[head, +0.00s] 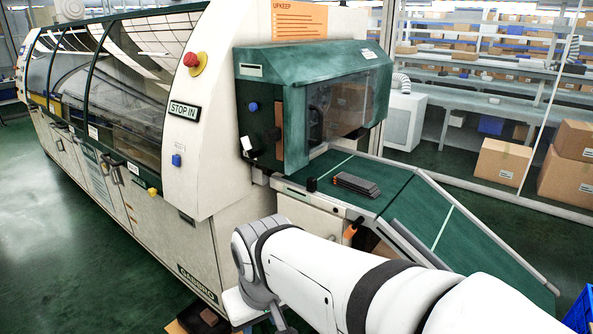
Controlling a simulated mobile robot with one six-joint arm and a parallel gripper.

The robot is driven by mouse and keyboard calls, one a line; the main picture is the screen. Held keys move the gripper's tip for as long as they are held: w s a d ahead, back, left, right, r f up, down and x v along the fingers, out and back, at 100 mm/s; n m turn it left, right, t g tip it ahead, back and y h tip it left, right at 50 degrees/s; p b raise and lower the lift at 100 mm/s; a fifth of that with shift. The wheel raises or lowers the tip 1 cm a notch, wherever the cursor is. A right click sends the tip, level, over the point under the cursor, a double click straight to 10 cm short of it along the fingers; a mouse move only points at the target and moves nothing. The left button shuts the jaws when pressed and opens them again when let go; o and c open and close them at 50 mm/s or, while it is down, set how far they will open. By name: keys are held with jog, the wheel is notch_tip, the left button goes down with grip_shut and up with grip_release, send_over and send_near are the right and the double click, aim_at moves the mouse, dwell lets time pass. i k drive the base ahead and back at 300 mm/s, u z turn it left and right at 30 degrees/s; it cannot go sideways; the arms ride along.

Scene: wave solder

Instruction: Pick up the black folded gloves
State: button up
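A dark grey to black flat, ribbed bundle (357,185) lies on the green conveyor surface (392,174) near the machine's outlet. It looks like the black folded gloves, but it is too small to be sure. Nothing touches it from above. My arm reaches in from the lower right and bends down at its elbow, in front of the conveyor and to the lower left of the bundle. My gripper is not visible; the arm's far end runs out of the bottom of the picture.
The long white machine (205,150) fills the left, with a green hood (300,95) over the conveyor's inner end. A sloped green section (450,220) descends to the right. Cardboard boxes (500,162) stand behind.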

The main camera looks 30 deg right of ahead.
aim_at(362, 187)
jog(key=z, duration=0.8)
jog(key=i, duration=1.15)
jog(key=z, duration=0.65)
jog(key=k, duration=0.75)
jog(key=z, duration=0.2)
jog(key=i, duration=0.85)
jog(key=u, duration=0.1)
